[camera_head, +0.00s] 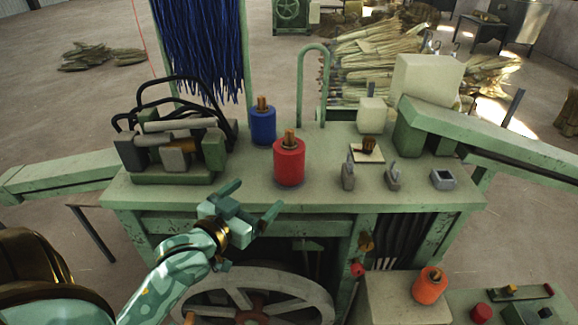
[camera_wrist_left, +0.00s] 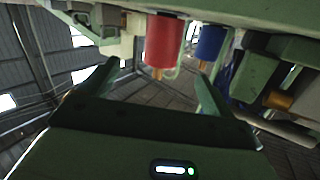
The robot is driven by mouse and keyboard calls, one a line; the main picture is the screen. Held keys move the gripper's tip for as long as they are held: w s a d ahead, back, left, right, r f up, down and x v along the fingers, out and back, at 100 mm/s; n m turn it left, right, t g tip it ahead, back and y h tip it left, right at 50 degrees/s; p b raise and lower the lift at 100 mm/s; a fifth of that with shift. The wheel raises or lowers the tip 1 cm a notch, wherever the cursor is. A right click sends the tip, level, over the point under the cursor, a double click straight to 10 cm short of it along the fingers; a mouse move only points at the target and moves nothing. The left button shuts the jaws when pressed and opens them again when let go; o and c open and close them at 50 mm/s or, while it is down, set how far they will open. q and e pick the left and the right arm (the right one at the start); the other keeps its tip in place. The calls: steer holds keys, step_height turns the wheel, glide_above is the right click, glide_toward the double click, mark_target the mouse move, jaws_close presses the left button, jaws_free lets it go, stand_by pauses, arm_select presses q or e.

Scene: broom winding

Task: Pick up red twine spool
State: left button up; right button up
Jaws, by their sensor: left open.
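The red twine spool (camera_head: 289,163) stands upright on the green bench top, with a wooden peg out of its top. My left gripper (camera_head: 254,200) is open and empty, in front of the spool and to its left, near the bench's front edge. It does not touch the spool. In the left wrist view the red spool (camera_wrist_left: 164,45) appears upside down beyond the open fingers (camera_wrist_left: 152,80). A blue twine spool (camera_head: 263,126) stands just behind and left of the red one. My right gripper does not show.
A rack of green, grey and orange blocks (camera_head: 172,150) stands left of the spools. Small metal fittings (camera_head: 348,173) stand to their right. A spoked wheel (camera_head: 255,300) is below the bench front. An orange spool (camera_head: 429,286) sits lower right. Bare bench top (camera_head: 240,178) lies left of the red spool.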

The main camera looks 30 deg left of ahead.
mark_target(285, 149)
arm_select(q)
steer(key=shift+n+t, duration=0.5)
steer(key=shift+t, duration=0.2)
steer(key=w+r, duration=0.1)
steer(key=w, duration=0.2)
steer(key=w+r+p, duration=0.1)
steer(key=w, duration=0.3)
steer(key=w+a+r, duration=0.1)
steer(key=w, duration=0.2)
steer(key=shift+w+a, duration=0.1)
steer(key=shift+w, duration=0.15)
steer(key=w+p, duration=0.1)
steer(key=w, duration=0.4)
steer(key=shift+w+r+p, duration=0.2)
steer(key=shift+w+p, duration=0.2)
steer(key=shift+w+f, duration=0.1)
steer(key=shift+w, duration=0.15)
steer(key=shift+s, duration=0.15)
steer(key=c, duration=1.2)
